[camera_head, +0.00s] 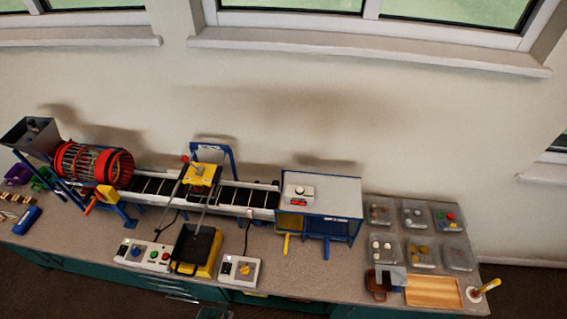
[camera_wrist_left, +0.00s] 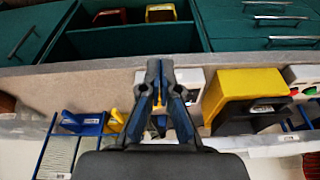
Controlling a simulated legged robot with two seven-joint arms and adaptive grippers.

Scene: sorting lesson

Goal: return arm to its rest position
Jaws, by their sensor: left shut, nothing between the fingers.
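My left gripper (camera_wrist_left: 160,66) shows in the left wrist view with its two dark fingers shut and nothing between them. In that view its tips overlap the counter's front edge, and I cannot tell its exact height. In the head view I cannot make out either arm for certain; a dark shape cut off at the bottom edge is unclear. My right gripper is in neither view.
The counter (camera_head: 330,278) carries a red drum sorter (camera_head: 93,165), a conveyor (camera_head: 235,197), a yellow bin with black top (camera_head: 195,250), control boxes (camera_head: 240,271), clear trays (camera_head: 415,217) and a wooden board (camera_head: 432,292). Teal drawers (camera_wrist_left: 120,42) lie along its front.

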